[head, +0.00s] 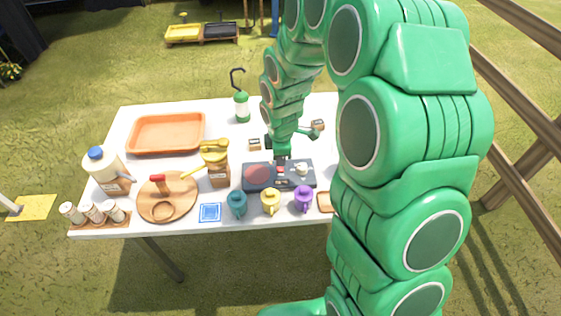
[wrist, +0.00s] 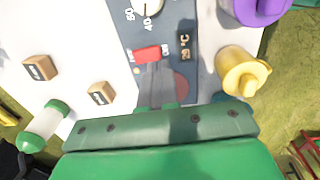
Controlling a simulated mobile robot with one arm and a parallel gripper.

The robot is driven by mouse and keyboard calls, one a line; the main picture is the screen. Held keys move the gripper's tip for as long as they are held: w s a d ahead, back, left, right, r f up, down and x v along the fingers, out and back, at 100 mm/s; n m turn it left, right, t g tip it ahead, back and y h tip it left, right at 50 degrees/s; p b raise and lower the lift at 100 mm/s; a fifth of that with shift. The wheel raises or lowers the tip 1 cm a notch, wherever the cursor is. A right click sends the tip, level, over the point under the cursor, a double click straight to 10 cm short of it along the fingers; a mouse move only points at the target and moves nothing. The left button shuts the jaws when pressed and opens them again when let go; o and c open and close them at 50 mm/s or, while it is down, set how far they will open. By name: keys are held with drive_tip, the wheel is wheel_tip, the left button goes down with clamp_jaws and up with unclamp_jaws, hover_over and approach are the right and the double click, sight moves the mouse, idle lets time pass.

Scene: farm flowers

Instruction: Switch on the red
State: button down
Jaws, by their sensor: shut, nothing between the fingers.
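A dark blue-grey hotplate device (head: 279,186) lies on the table near its front edge, with a round red plate (head: 257,174) on its left and a white dial (head: 302,169) on its right. In the wrist view a small red switch (wrist: 147,53) sits on the device (wrist: 168,14) between the dial (wrist: 151,8) and the red plate (wrist: 181,86). My gripper (wrist: 152,68) is shut and empty, its tips right at the red switch's edge. I cannot tell whether they touch it.
Teal (head: 237,204), yellow (head: 270,201) and purple (head: 303,198) mugs stand just in front of the device. A brown grinder (head: 218,174) stands left. My arm hides the table's right side.

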wheel_tip(320, 180, up, 10)
drive_tip(key=s, duration=0.2)
drive_tip(key=shift+f, duration=0.15)
drive_tip(key=s+d+r+m+g, duration=0.1)
drive_tip(key=s+d+r+m, duration=0.2)
drive_tip(key=s+m, duration=0.3)
drive_tip(key=s+d+r+m, duration=0.3)
drive_tip(key=s+m, duration=0.3)
drive_tip(key=s, duration=0.9)
drive_tip(key=s+d+r+m+g, duration=0.1)
drive_tip(key=s+d+r+m, duration=0.2)
drive_tip(key=s, duration=0.7)
wheel_tip(320, 180, up, 2)
drive_tip(key=m, duration=0.3)
drive_tip(key=shift+s+r+g, duration=0.15)
drive_tip(key=shift+s+g, duration=0.05)
drive_tip(key=shift+g, duration=0.1)
drive_tip(key=shift+d, duration=0.1)
